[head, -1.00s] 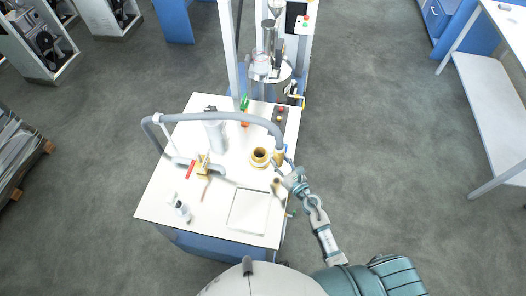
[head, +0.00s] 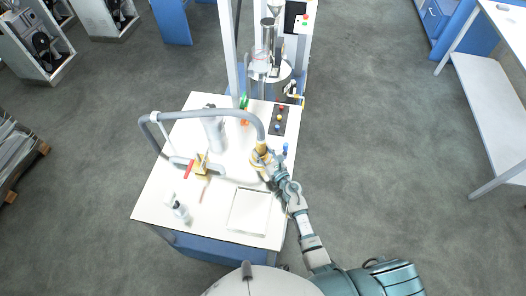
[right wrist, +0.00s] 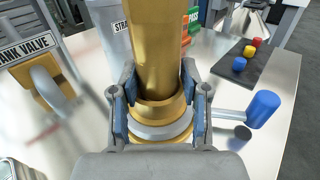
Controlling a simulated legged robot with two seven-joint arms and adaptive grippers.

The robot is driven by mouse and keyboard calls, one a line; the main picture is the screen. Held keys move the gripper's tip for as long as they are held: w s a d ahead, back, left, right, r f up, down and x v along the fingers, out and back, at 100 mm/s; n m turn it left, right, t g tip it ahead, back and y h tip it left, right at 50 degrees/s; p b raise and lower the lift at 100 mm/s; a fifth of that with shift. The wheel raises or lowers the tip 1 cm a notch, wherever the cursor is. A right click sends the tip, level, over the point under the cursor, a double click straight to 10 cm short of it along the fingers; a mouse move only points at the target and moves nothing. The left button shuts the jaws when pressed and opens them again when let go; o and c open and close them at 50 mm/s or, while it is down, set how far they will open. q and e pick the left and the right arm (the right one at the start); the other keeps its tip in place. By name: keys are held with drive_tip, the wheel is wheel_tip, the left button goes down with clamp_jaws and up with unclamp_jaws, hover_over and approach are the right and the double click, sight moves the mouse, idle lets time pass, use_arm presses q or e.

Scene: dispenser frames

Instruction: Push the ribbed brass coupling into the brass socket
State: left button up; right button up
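The ribbed brass coupling (head: 261,147) hangs from the end of the grey hose (head: 205,114) in the head view. My right gripper (head: 264,163) is shut on it; its two fingers press on either side. In the right wrist view the coupling (right wrist: 158,45) stands roughly upright between the fingertips (right wrist: 160,88). The brass socket (right wrist: 160,137) is directly below, with a pale grey ring around its upper part. The coupling's lower end meets the socket's mouth; how deep it sits I cannot tell. In the head view the gripper mostly hides the socket. My left gripper is not in view.
A blue-handled lever (right wrist: 262,109) sticks out right of the socket. A dark panel with coloured buttons (head: 279,118) lies behind. A yellow valve with a grey pipe (head: 201,167) is at left. A white tray (head: 249,211) lies in front on the white table.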

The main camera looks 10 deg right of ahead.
drive_tip(key=shift+o, duration=1.4)
drive_tip(key=shift+w+d, duration=0.1)
drive_tip(key=shift+w, duration=0.1)
drive_tip(key=shift+a+r, duration=0.2)
drive_tip(key=shift+a, duration=0.2)
drive_tip(key=shift+s+a+r, duration=0.1)
drive_tip(key=shift+s+a, duration=0.1)
drive_tip(key=shift+s, duration=0.05)
drive_tip(key=v, duration=1.1)
drive_tip(key=shift+w+d, duration=0.15)
drive_tip(key=shift+d, duration=0.2)
drive_tip(key=shift+s, duration=0.4)
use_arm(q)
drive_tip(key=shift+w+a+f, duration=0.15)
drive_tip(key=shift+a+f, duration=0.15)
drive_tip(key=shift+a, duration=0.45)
use_arm(e)
drive_tip(key=shift+a, duration=0.15)
